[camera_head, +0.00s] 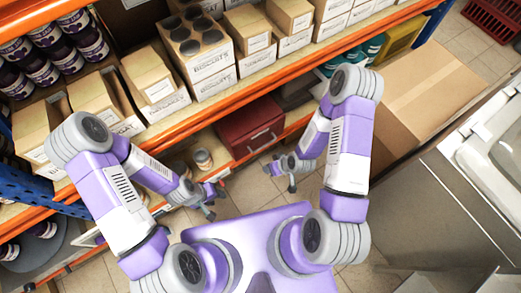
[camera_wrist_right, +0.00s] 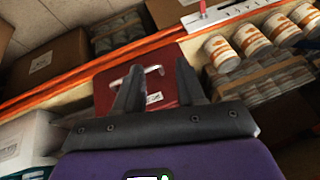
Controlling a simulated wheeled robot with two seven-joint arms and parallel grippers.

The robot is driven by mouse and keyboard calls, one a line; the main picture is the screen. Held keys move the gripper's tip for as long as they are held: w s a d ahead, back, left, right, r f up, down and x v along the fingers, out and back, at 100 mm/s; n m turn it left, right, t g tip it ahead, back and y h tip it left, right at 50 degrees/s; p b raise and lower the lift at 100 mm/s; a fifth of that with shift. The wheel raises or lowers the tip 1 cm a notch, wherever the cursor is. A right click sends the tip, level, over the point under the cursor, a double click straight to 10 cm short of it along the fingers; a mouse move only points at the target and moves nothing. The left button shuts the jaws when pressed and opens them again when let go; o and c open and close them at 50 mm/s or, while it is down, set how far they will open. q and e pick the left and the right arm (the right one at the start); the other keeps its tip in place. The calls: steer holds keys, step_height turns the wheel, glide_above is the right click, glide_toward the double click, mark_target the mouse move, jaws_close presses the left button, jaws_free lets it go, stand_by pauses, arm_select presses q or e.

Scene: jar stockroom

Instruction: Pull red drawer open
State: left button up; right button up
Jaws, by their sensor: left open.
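The red drawer (camera_head: 240,124), a red box front with a light bar handle (camera_head: 262,134), sits on the lower shelf and looks shut. My right gripper (camera_head: 288,180) is in front of it, below and to the right of the handle in the head view. In the right wrist view the red front (camera_wrist_right: 108,90) and its handle (camera_wrist_right: 153,70) show behind the two dark fingers (camera_wrist_right: 158,66). The fingers are apart with nothing between them. My left gripper (camera_head: 214,202) is open and empty, low and left of the drawer, over the floor.
Orange-edged shelves hold cardboard boxes (camera_head: 160,78) and dark jars (camera_head: 85,40). A large cardboard box (camera_head: 425,85) and a grey cabinet (camera_head: 420,210) stand at the right. Tiled floor in front of the drawer is clear.

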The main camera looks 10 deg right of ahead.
steer(key=w+d+f+n+t+y+b, duration=0.35)
steer(key=f+n+b, duration=0.3)
steer(key=n, duration=0.45)
steer(key=w+d+f+n+t+y+b, duration=0.4)
steer(key=n+b, duration=0.4)
steer(key=n, duration=0.4)
steer(key=b+x, duration=0.1)
steer(key=x, duration=0.7)
steer(key=shift+w+f+b, duration=0.2)
steer(key=shift+w+b, duration=0.1)
steer(key=shift+b, duration=0.05)
jaws_close()
